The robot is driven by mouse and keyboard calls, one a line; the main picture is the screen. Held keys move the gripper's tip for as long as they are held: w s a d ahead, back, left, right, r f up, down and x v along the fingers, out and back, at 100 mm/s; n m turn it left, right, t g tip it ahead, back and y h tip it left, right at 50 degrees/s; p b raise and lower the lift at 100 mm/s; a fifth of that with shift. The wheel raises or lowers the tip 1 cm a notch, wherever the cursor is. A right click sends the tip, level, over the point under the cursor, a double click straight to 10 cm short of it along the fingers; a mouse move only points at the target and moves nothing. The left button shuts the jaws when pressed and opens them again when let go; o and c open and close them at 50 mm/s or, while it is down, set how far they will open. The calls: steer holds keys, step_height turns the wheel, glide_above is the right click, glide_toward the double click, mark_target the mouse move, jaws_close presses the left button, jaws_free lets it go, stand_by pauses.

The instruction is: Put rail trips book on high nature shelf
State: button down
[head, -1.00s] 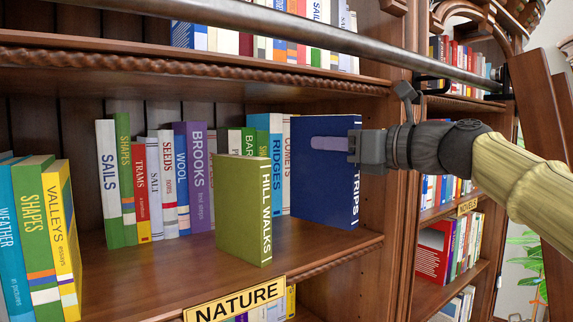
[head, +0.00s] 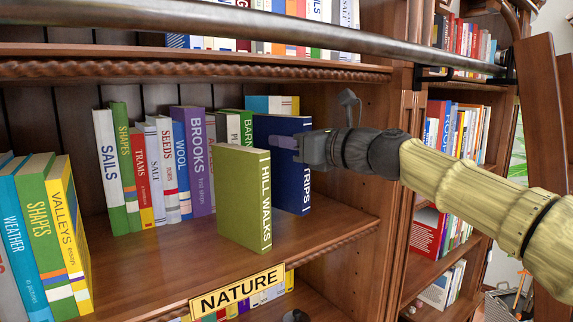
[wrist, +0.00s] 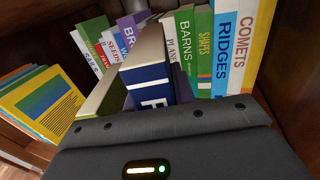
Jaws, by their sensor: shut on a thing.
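The dark blue book (head: 271,133), its spine partly reading "TRIPS", is upright over the shelf board labelled NATURE. My gripper (head: 303,150) is shut on it from the right, covering part of the spine. I cannot tell whether its base touches the board. The green HILL WALKS book (head: 243,200) stands in front and to the left, hiding part of the blue book.
A back row of upright books includes BROOKS (head: 200,160), and COMETS (wrist: 247,45) in the wrist view. VALLEYS (head: 67,225) and others stand at the left. A metal ladder rail (head: 270,30) crosses above. The right shelf wall is close to my gripper.

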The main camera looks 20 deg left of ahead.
steer(key=shift+f, duration=0.75)
